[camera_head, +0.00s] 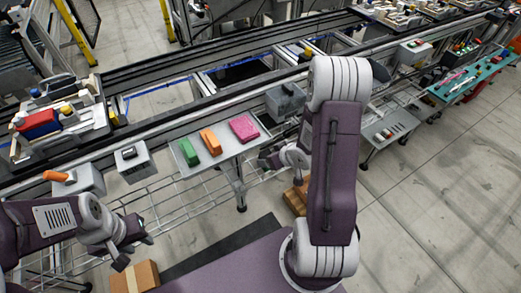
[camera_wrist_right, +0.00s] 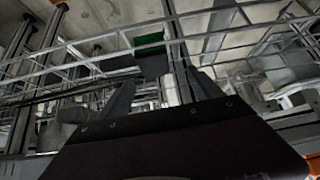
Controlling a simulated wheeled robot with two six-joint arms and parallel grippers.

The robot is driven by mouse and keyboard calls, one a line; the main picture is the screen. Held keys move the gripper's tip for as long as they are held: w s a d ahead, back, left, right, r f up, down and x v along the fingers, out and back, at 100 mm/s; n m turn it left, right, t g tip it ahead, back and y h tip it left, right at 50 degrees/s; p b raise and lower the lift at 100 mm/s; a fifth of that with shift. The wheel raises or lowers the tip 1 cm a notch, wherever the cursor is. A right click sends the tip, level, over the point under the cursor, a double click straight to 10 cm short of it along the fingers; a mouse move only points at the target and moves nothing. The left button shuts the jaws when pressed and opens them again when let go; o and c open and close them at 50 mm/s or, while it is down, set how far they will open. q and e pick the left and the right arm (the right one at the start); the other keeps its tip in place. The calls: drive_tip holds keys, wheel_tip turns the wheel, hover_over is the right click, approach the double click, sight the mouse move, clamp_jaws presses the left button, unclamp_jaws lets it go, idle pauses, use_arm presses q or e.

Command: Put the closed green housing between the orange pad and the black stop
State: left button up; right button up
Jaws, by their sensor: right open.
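A green block (camera_head: 188,152), which looks like the green housing, lies on a light grey shelf (camera_head: 226,153), left of an orange block (camera_head: 210,141). Whether it is closed is too small to tell. I cannot tell whether the orange block is the orange pad, and I cannot make out the black stop. My left gripper (camera_head: 134,251) looks open and empty, low in front of the conveyor. My right gripper (camera_wrist_right: 160,88) is open and empty in the right wrist view, with a green patch (camera_wrist_right: 150,40) beyond its fingers. In the head view my right arm partly hides it.
A pink block (camera_head: 244,129) lies right of the orange one. Grey boxes (camera_head: 132,163) stand along the conveyor. A loaded pallet (camera_head: 88,127) sits at the left. A teal table (camera_head: 470,78) with small parts stands at the far right. A cardboard box (camera_head: 143,276) is on the floor.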

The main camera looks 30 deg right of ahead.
drive_tip(key=shift+s+d+r+m, duration=0.3)
drive_tip(key=shift+s+d+r, duration=0.05)
drive_tip(key=shift+s+d, duration=0.35)
drive_tip(key=b+x, duration=0.1)
drive_tip(key=x, duration=0.3)
drive_tip(key=shift+w+f, duration=0.15)
drive_tip(key=b+x, duration=0.1)
drive_tip(key=x, duration=0.4)
drive_tip(key=shift+a+b, duration=0.1)
drive_tip(key=shift+b, duration=0.25)
use_arm(q)
drive_tip(key=shift+s+d+f, duration=0.1)
drive_tip(key=shift+s+f, duration=0.05)
drive_tip(key=shift+f, duration=0.3)
drive_tip(key=shift+s+d+f, duration=0.1)
drive_tip(key=shift+f, duration=0.35)
drive_tip(key=shift+a, duration=0.1)
use_arm(e)
clamp_jaws()
